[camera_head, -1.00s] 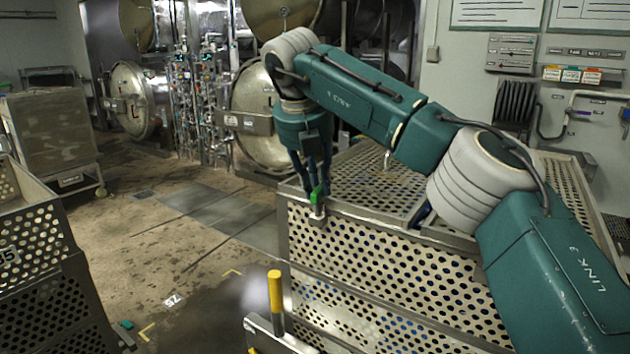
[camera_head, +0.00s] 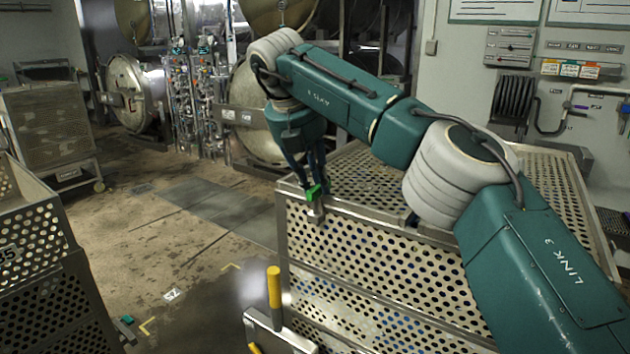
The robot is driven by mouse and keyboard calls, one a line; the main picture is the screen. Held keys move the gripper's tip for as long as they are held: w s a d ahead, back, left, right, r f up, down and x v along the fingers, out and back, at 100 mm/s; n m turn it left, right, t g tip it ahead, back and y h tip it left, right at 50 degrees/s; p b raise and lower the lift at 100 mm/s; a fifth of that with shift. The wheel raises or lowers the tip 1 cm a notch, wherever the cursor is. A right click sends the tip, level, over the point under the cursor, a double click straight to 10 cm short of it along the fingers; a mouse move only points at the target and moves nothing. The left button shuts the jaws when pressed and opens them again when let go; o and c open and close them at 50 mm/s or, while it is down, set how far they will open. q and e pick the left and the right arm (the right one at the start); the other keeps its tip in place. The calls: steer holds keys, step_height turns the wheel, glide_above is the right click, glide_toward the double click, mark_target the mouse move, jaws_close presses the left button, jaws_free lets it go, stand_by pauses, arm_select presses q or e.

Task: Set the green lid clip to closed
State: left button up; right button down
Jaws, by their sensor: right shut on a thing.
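The green lid clip (camera_head: 313,193) is at the left front top edge of a perforated metal basket (camera_head: 370,250) with a perforated lid (camera_head: 365,185). A grey metal part of the clip hangs below the green part against the basket's side. My right gripper (camera_head: 314,184) points down from above and is shut on the green clip. Its fingers partly hide the clip, so I cannot tell whether the clip is latched. My left gripper does not show.
A yellow-handled lever (camera_head: 274,288) stands in front of the basket. Another perforated basket (camera_head: 35,250) is at the left. Round autoclave doors (camera_head: 130,92) and pipework (camera_head: 195,95) stand behind. The floor between is mostly clear.

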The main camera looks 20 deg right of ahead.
mark_target(307, 191)
steer(key=c, duration=1.5)
jaws_free()
steer(key=shift+c, duration=0.2)
steer(key=v, duration=0.7)
steer(key=shift+s+a+r, duration=0.1)
steer(key=shift+r, duration=0.15)
